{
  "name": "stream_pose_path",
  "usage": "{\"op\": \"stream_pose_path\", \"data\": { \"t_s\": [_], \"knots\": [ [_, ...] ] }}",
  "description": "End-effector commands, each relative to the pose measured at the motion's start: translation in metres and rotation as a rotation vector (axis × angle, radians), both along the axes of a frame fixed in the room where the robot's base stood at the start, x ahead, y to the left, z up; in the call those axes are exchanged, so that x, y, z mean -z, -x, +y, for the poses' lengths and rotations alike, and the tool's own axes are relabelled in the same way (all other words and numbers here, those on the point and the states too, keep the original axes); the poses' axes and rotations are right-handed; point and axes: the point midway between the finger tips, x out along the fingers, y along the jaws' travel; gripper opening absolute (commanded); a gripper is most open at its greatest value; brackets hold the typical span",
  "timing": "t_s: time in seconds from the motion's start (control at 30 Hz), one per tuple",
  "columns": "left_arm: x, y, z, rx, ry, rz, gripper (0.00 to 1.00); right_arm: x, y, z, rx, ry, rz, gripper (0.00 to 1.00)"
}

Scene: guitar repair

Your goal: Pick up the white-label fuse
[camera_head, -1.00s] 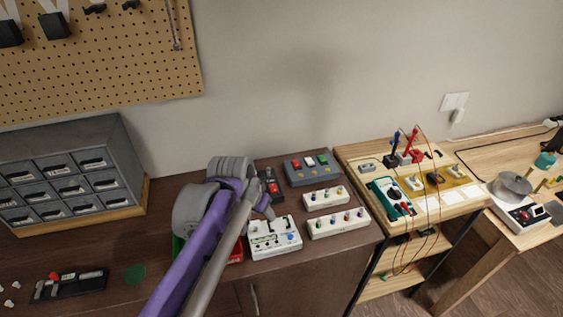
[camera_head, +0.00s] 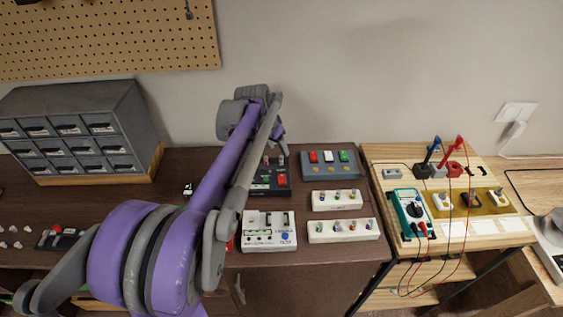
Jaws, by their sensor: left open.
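A grey block (camera_head: 341,172) at the back of the brown cabinet top carries a red, a white and a green piece in a row. The white piece (camera_head: 329,157) in the middle looks like the white-label fuse; its label is too small to read. My left gripper (camera_head: 279,143) is to the left of the grey block, above the back of the cabinet top, apart from the white piece. It is open; its fingers are small and partly hidden by my own arm. My right gripper is out of view.
A black box (camera_head: 261,188) with red and green parts stands below my gripper. A white panel (camera_head: 257,233) and two white knob strips (camera_head: 322,203) (camera_head: 325,235) lie in front. Grey drawers (camera_head: 110,97) stand left. A wooden bench (camera_head: 384,155) with a teal multimeter (camera_head: 401,199) is right.

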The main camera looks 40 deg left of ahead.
Motion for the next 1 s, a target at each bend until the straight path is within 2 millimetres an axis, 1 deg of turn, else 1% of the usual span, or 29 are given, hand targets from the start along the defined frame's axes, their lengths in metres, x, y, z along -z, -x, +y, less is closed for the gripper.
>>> {"op": "stream_pose_path", "data": {
  "t_s": [0.13,0.3,0.4,0.5,0.7,0.77,0.8,0.87,1.0],
  "knots": [
    [0.012,-0.003,0.001,0.000,0.000,0.000,0.53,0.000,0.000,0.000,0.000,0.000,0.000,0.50],
    [0.037,-0.009,0.004,0.001,0.000,0.000,0.53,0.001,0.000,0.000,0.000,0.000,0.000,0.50],
    [0.048,-0.014,0.004,0.002,0.000,0.000,0.53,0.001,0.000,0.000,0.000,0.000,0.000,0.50],
    [0.053,-0.015,0.004,0.001,0.000,-0.001,0.53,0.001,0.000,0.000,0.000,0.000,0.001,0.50],
    [0.053,-0.015,0.004,0.001,0.000,-0.001,0.53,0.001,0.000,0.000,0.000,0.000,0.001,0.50],
    [0.053,-0.015,0.004,0.001,0.000,-0.001,0.43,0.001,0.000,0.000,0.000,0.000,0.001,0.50],
    [0.053,-0.015,0.004,0.000,0.000,-0.001,0.36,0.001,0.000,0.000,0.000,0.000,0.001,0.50],
    [0.053,-0.015,0.004,0.000,0.000,-0.001,0.26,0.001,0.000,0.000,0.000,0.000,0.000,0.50],
    [0.053,-0.015,0.004,0.000,0.000,-0.001,0.00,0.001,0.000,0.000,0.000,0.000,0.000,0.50]
  ]
}}
